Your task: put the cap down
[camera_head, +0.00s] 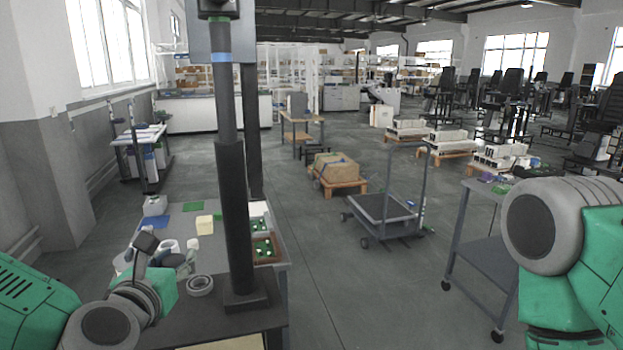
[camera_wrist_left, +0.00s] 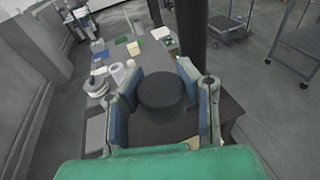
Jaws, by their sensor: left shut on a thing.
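A dark round cap (camera_wrist_left: 160,90) sits between the two fingers of my left gripper (camera_wrist_left: 161,100) in the left wrist view. The fingers, with bluish inner pads, are shut on its sides. In the head view my left gripper (camera_head: 165,258) is over the near left part of the grey table (camera_head: 272,285). My own wrist partly hides it there, and I cannot make out the cap clearly. I cannot tell how far the cap is above the dark table surface. My right gripper is out of view.
A dark upright column (camera_head: 233,170) stands on the table, right of my left gripper. A grey-white ring (camera_head: 200,285) lies near its base. A yellow block (camera_head: 204,225), a blue sheet (camera_head: 155,222) and a brown tray (camera_head: 264,249) are farther back. A cart (camera_head: 385,210) stands on the floor.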

